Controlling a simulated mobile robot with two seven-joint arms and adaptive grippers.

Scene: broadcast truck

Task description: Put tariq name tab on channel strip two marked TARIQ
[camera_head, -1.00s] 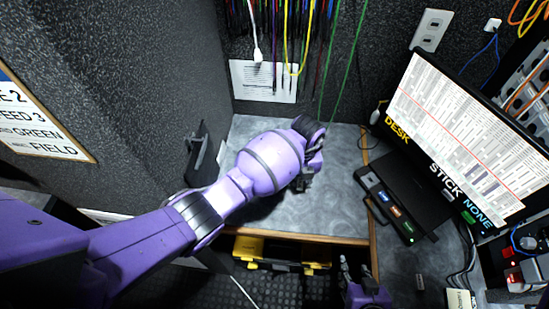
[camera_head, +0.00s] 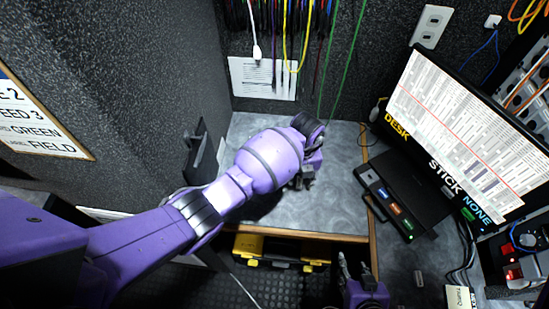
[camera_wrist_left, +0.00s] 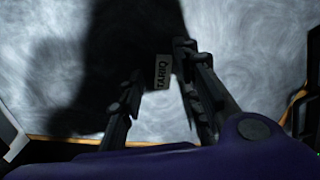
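The Tariq name tab (camera_wrist_left: 162,72) is a small pale tag with dark letters reading TARIQ, sideways in the left wrist view. It appears between the fingers of my left gripper (camera_wrist_left: 158,62), which stand apart; I cannot tell whether they touch it. In the head view my left gripper (camera_head: 305,180) is low over the grey desk, and the tab is hidden there. My right gripper (camera_head: 355,268) is at the bottom edge, partly cut off, and its opening is unclear. I cannot identify a channel strip marked TARIQ; a black unit (camera_head: 408,190) has blue, orange and green labels.
A tilted monitor (camera_head: 465,135) stands at the right. The grey desk (camera_head: 340,205) has a wooden edge. A small grey piece (camera_head: 418,278) and a cream note (camera_head: 459,298) lie at lower right. Cables hang at the back wall. A black bracket (camera_head: 203,155) is at left.

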